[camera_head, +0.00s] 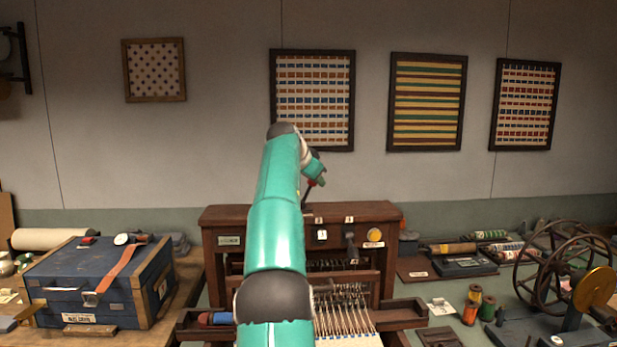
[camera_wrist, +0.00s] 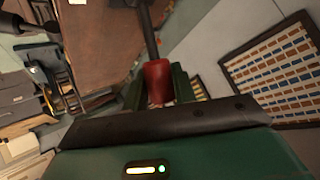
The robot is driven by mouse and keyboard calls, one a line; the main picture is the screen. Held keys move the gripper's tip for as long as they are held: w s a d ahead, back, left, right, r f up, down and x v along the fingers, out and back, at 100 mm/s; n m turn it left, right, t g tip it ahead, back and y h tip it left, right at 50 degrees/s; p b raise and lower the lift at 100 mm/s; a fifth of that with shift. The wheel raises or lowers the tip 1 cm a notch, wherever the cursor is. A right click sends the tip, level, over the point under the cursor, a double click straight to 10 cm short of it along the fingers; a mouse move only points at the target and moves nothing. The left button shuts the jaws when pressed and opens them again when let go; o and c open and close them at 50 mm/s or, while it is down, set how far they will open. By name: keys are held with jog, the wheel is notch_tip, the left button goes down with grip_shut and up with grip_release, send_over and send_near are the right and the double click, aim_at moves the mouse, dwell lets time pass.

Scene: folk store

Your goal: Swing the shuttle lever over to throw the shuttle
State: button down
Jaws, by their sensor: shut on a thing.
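The wooden tabletop loom (camera_head: 226,212) stands in the middle of the head view, with pale threads at its front. A lever with a red grip (camera_wrist: 157,75) and a dark rod rises from its top. My gripper (camera_wrist: 157,92) is shut on the red grip, one green finger on each side. In the head view my gripper (camera_head: 316,176) is above the loom's top, and the lever's dark rod (camera_head: 306,195) slants down to the left below it. A blue piece with a reddish end (camera_head: 215,318), possibly the shuttle, lies in the loom's left side tray. My arm hides part of the loom.
A blue chest (camera_head: 85,283) stands left. A spinning wheel (camera_head: 560,262) and thread spools (camera_head: 472,305) stand right. Framed textiles (camera_head: 427,102) hang behind.

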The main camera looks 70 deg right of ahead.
jog(key=shift+s+d+f+t+y, duration=0.15)
jog(key=shift+s+f+t+y, duration=0.1)
jog(key=shift+s+t+y, duration=0.05)
jog(key=shift+m, duration=0.3)
jog(key=c, duration=1.1)
grip_release()
jog(key=shift+s, duration=0.1)
jog(key=v, duration=1.3)
jog(key=shift+a+r, duration=0.3)
